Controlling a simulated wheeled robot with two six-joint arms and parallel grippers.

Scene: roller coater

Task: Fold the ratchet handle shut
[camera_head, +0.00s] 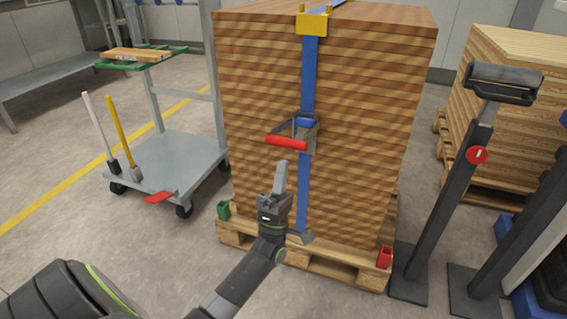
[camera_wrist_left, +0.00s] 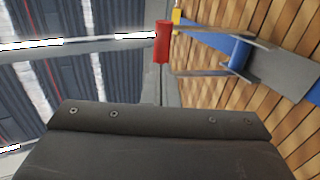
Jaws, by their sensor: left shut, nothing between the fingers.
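The ratchet handle has a red grip (camera_head: 286,142) and sticks out from the front of a tall stack of wooden boards (camera_head: 365,110). Its metal side plates and blue spool (camera_head: 305,122) sit on a blue strap (camera_head: 303,190) that runs down the stack. In the left wrist view the red grip (camera_wrist_left: 162,42) stands out from the boards, left of the blue spool (camera_wrist_left: 238,52). My left gripper (camera_head: 281,168) is shut and empty, just below the red grip, with its fingers pointing up. It looks apart from the handle, though the depth gap is hard to judge. My right gripper is not in view.
The stack stands on a wooden pallet (camera_head: 335,262); a yellow corner piece (camera_head: 312,23) holds the strap at its top edge. A grey cart (camera_head: 165,160) with tools stands left. A roller stand (camera_head: 450,180) is close on the right. Floor at front left is clear.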

